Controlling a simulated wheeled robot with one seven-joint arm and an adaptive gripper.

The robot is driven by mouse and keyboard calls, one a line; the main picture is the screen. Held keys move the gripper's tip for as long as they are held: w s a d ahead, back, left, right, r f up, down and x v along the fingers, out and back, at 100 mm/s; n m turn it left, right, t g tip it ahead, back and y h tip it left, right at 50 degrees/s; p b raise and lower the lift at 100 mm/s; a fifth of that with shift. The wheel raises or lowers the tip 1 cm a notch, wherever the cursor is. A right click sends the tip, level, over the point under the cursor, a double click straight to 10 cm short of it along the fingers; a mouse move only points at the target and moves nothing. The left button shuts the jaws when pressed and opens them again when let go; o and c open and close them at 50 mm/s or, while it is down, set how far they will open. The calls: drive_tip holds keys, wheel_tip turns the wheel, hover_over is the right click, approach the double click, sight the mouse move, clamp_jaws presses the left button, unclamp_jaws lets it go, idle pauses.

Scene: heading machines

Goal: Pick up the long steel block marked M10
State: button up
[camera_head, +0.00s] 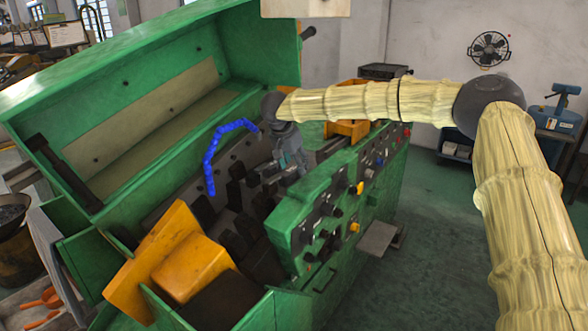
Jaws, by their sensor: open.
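My gripper (290,172) is at the end of my arm, which reaches in from the right. It points down into the open bay of the green heading machine (340,205). The gripper is open, and I see nothing held in it. Several dark blocks and metal parts lie below and to the left of it inside the bay. No M10 marking is readable at this size, so I cannot tell which part, if any, is the long steel block. The gripper and the machine's front panel hide part of the bay.
A raised green cover (150,90) stands behind the bay. A blue segmented hose (210,160) curves left of my gripper. A yellow guard (170,260) is at the front left. A control panel with knobs (355,188) faces right. The floor (420,270) at right is largely clear.

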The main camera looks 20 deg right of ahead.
sight(291, 169)
drive_tip(key=shift+g, duration=0.3)
drive_tip(key=w+f, duration=0.6)
drive_tip(key=shift+w+d+f, duration=0.25)
drive_tip(key=shift+w+d, duration=0.05)
drive_tip(key=shift+w, duration=0.1)
drive_tip(key=shift+d+r, duration=0.1)
drive_tip(key=s+r, duration=0.2)
drive_tip(key=shift+s+d, duration=0.2)
drive_tip(key=shift+s, duration=0.2)
drive_tip(key=shift+w+a+f+p, duration=0.25)
drive_tip(key=shift+w+f+p, duration=0.1)
drive_tip(key=shift+w+f, duration=0.4)
drive_tip(key=shift+w, duration=0.15)
drive_tip(key=c, duration=0.4)
drive_tip(key=shift+s+d+r, duration=0.15)
drive_tip(key=shift+s+r, duration=0.1)
drive_tip(key=shift+s, duration=0.15)
drive_tip(key=c, duration=0.6)
clamp_jaws()
drive_tip(key=shift+w, duration=0.25)
drive_tip(key=shift+s, duration=0.1)
